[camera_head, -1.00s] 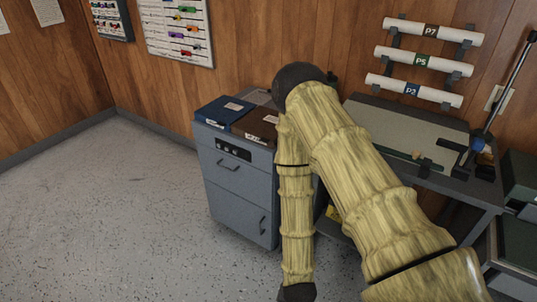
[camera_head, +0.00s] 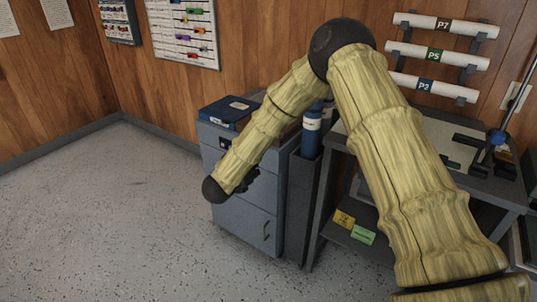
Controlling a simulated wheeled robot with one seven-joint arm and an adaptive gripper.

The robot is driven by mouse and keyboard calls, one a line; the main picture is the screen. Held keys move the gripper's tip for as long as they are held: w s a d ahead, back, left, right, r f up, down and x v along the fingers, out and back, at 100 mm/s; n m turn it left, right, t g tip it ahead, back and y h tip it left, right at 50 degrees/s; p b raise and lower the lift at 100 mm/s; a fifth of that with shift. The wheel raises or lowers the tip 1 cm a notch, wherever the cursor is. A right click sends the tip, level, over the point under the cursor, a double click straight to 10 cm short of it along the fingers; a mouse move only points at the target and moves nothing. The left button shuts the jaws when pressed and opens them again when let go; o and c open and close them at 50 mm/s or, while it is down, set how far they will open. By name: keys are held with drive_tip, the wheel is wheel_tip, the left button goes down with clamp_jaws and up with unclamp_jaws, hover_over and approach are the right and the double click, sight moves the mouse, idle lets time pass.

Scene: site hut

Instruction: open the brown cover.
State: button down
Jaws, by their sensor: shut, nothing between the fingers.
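The brown cover (camera_head: 286,134) lies on top of the grey cabinet (camera_head: 245,205), on the right beside the blue cover (camera_head: 226,113). My forearm crosses in front of it, and only a sliver of brown shows at its right end. The visible part looks flat, but I cannot see its front edge. My gripper (camera_head: 251,180) shows as a small dark shape behind the end of my arm, in front of the cabinet's upper front and below the covers. It is shut and empty. Its fingertips are mostly hidden, and I cannot tell whether it touches the cabinet.
A blue cylinder (camera_head: 312,130) stands in a narrow dark holder right of the cabinet. A grey workbench (camera_head: 350,140) is further right, with yellow and green cards (camera_head: 362,235) on its lower shelf. Rolled plans (camera_head: 437,56) hang on the wall. The floor at left is clear.

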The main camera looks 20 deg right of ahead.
wheel_tip(320, 180, up, 5)
drive_tip(key=w+d+m+g+h, duration=0.1)
drive_tip(key=w+m+h, duration=0.15)
drive_tip(key=m, duration=0.35)
drive_tip(key=x, duration=0.9)
drive_tip(key=shift+w+f+y, duration=0.2)
drive_tip(key=shift+f+y, duration=0.1)
drive_tip(key=shift+y, duration=0.15)
drive_tip(key=shift+d, duration=0.1)
